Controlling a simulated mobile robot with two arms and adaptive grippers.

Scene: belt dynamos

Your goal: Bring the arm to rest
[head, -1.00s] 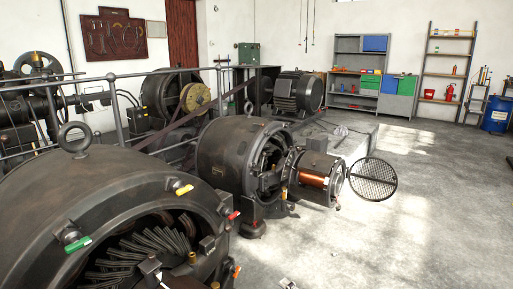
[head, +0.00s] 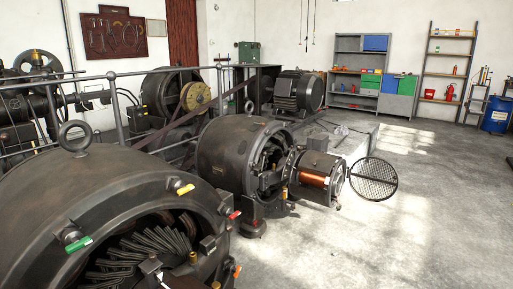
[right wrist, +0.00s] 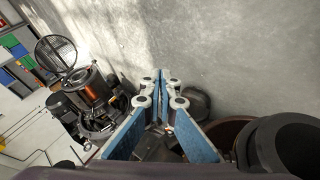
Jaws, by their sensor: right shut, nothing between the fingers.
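My right gripper (right wrist: 160,88) shows in the right wrist view with its blue fingers closed together at the tips and nothing between them. Behind it are bare grey floor and part of a dark machine. The head view shows neither gripper. There, the large near dynamo (head: 110,195) fills the lower left, with green, yellow, red and orange handles around its open end. A smaller dynamo (head: 228,155) with a copper-coloured drum (head: 313,179) stands beyond it. The copper drum also shows at the left of the right wrist view (right wrist: 97,88).
A round mesh guard (head: 373,179) stands out at the drum's end. A metal railing (head: 150,75) runs behind the machines. A shelf unit (head: 348,80) and a blue barrel (head: 496,115) stand at the back. The floor (head: 430,220) at the right is clear.

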